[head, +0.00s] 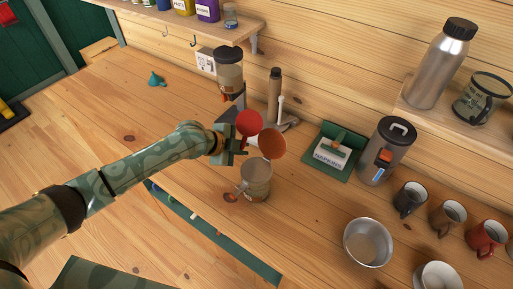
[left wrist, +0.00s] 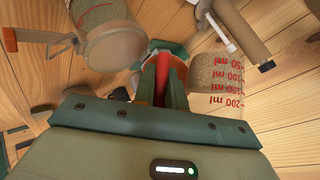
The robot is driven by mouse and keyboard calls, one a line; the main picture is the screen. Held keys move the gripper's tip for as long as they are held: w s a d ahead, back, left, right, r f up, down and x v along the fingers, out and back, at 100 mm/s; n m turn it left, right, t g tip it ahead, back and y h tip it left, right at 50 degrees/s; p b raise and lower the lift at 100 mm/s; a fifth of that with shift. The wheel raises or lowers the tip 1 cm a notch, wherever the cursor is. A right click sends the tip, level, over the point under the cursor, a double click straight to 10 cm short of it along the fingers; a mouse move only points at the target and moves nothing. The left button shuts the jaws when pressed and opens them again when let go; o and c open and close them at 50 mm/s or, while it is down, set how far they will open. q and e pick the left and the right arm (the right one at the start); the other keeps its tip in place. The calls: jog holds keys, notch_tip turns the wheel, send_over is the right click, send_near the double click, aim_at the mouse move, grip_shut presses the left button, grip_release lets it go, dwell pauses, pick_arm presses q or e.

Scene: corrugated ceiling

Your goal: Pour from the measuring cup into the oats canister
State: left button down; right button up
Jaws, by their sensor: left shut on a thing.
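My left gripper (head: 236,147) is shut on the red handle of the measuring cup (left wrist: 218,72). The cup is clear, with red ml marks and tan oats-like contents, right of the fingers in the left wrist view. Its red part (head: 250,122) shows in the head view. A clear, rimmed container (head: 257,178), apparently the oats canister, stands on the counter just below the gripper, with an orange-brown disc above it. It appears left of the fingers in the left wrist view (left wrist: 115,47). I cannot tell whether contents are falling. My right gripper is out of view.
A brown grinder (head: 275,88) and a dark-lidded jar (head: 229,68) stand behind. A green napkin holder (head: 334,152) and grey canister (head: 388,150) are to the right. A metal bowl (head: 367,243) and mugs stand at front right. The counter's left part is mostly free.

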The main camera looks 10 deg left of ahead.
pick_arm(q)
jog(key=shift+m+t+y+b, duration=0.3)
jog(key=shift+m+t+b, duration=0.1)
jog(key=shift+t+b, duration=0.35)
dwell(0.4)
jog(key=shift+w+b, duration=0.1)
jog(key=shift+b, duration=0.3)
jog(key=shift+b, duration=0.35)
jog(key=shift+w+a+r+m+t+b, duration=0.1)
jog(key=shift+w+m+t+b, duration=0.15)
jog(key=shift+t+b, duration=0.4)
jog(key=shift+w+a+r+m+t+y+b, duration=0.25)
jog(key=shift+m+t+b, duration=0.3)
jog(key=shift+b, duration=1.85)
jog(key=shift+w+a+r+m+t+y+b, duration=0.1)
jog(key=shift+w+m+t+y+b, duration=0.4)
jog(key=shift+b, duration=1.9)
jog(key=shift+s+r, duration=0.1)
jog(key=shift+s, duration=0.3)
jog(key=shift+s+d+r+t, duration=0.2)
jog(key=shift+s+d+t, duration=0.1)
jog(key=shift+t, duration=0.55)
jog(key=shift+w+a+r+m+t+b, duration=0.2)
jog(key=shift+m+t+b, duration=0.4)
jog(key=shift+t+b, duration=0.15)
jog(key=shift+w+r+m+t+b, duration=0.1)
jog(key=shift+r+m+t+b, duration=0.15)
jog(key=shift+m+t+b, duration=0.3)
